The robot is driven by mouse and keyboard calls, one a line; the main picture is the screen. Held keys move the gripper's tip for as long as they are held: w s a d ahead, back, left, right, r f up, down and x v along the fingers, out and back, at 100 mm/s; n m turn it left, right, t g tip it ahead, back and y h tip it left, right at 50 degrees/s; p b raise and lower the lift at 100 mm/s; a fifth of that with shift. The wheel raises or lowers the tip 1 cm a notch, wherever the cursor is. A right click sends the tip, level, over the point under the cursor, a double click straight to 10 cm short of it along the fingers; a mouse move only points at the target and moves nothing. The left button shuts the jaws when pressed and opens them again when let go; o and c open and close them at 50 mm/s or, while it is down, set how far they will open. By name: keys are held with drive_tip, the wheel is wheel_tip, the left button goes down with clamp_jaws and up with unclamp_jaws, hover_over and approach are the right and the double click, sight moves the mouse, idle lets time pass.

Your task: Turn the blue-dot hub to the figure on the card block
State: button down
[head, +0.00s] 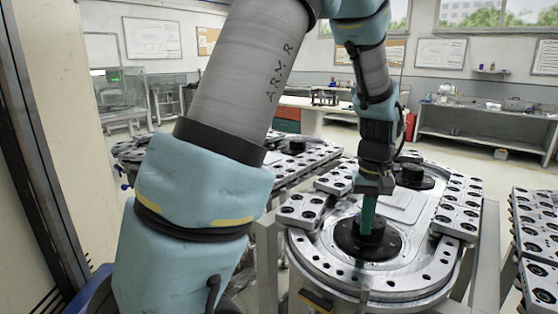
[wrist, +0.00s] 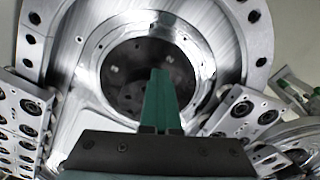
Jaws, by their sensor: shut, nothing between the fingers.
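A round black hub (head: 384,246) sits in a metal ring at the near end of the oval track (head: 330,262). It also shows as a dark disc in the wrist view (wrist: 125,75). No blue dot can be made out on it. My gripper (head: 367,230) has green fingers pressed together, pointing down over this hub; the fingers also show in the wrist view (wrist: 159,75). I cannot tell whether the tips touch the hub. A second black hub (head: 412,174) stands at the track's far end. I cannot make out a card block or a figure.
Metal blocks with round holes line the track, at left (head: 300,208) and right (head: 462,205). A pale plate (head: 402,206) lies between the hubs. Another track (head: 290,160) stands behind at left. More drilled blocks (head: 538,235) stand at the right edge.

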drive_tip(key=shift+d+r, duration=0.1)
drive_tip(key=shift+d, duration=0.2)
drive_tip(key=shift+s+d+p, duration=0.3)
drive_tip(key=shift+d+p, duration=0.5)
drive_tip(key=shift+p, duration=0.15)
drive_tip(key=shift+d+p, duration=0.5)
drive_tip(key=shift+d, duration=0.05)
drive_tip(key=shift+w+d, duration=0.15)
drive_tip(key=shift+d, duration=0.1)
drive_tip(key=shift+s, duration=0.2)
drive_tip(key=shift+s+p, duration=0.15)
drive_tip(key=shift+p, duration=0.15)
wheel_tip(320, 180, up, 6)
drive_tip(key=p, duration=0.5)
drive_tip(key=shift+s+d, duration=0.1)
